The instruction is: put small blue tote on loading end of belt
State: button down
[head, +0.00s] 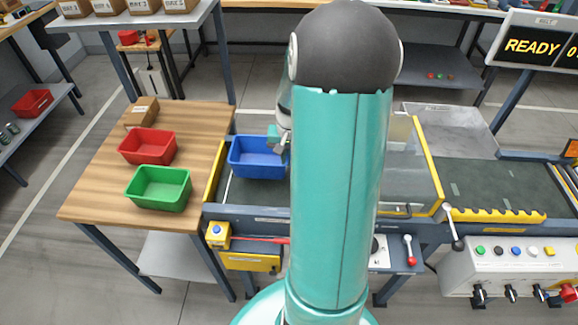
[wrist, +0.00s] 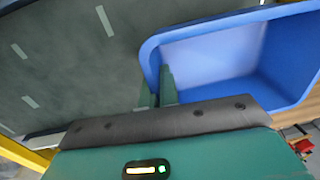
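The small blue tote (head: 258,160) is at the left, loading end of the dark belt (head: 240,192), upright and empty as far as I see. In the wrist view the blue tote (wrist: 215,60) fills the upper right. My gripper (head: 281,142) is at the tote's right side. In the wrist view my gripper's fingers (wrist: 158,88) straddle the tote's wall, one inside and one outside, close together on it. I cannot tell whether the tote's base touches the belt. My arm hides the middle of the belt in the head view.
A wooden table (head: 95,190) left of the belt holds a red tote (head: 148,147), a green tote (head: 159,188) and a cardboard box (head: 141,112). A clear guard with a yellow frame (head: 430,165) stands over the belt right of my arm. A control panel (head: 515,265) is at lower right.

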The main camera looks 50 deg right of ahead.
jog(key=shift+d+f, duration=0.15)
jog(key=shift+f, duration=0.15)
jog(key=shift+s+d+f, duration=0.15)
jog(key=shift+f, duration=0.75)
jog(key=shift+s+d+f, duration=0.1)
jog(key=shift+f, duration=0.8)
jog(key=shift+f, duration=0.2)
jog(key=c, duration=1.7)
grip_release()
